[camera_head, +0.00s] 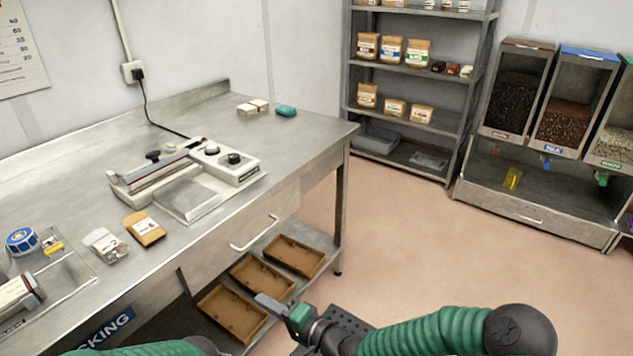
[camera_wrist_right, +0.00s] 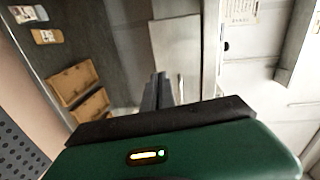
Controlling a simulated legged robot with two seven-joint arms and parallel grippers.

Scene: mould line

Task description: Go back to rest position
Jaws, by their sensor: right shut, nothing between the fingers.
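My right gripper (camera_head: 271,303) is at the bottom middle of the head view, in front of the table's lower shelf. Its fingers are shut with nothing between them. In the right wrist view the gripper (camera_wrist_right: 162,80) shows its two dark fingers together, pointing away over the green housing. My left gripper is not in view. Only a piece of my green left arm shows at the bottom left edge of the head view.
A steel table (camera_head: 60,165) carries a sealing machine (camera_head: 185,175), a brown pouch (camera_head: 144,228) and a clear pouch (camera_head: 106,244). Brown trays (camera_head: 293,255) lie on its lower shelf. A shelf rack (camera_head: 420,75) and dispensers (camera_head: 515,92) stand behind. The floor (camera_head: 430,235) at right is clear.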

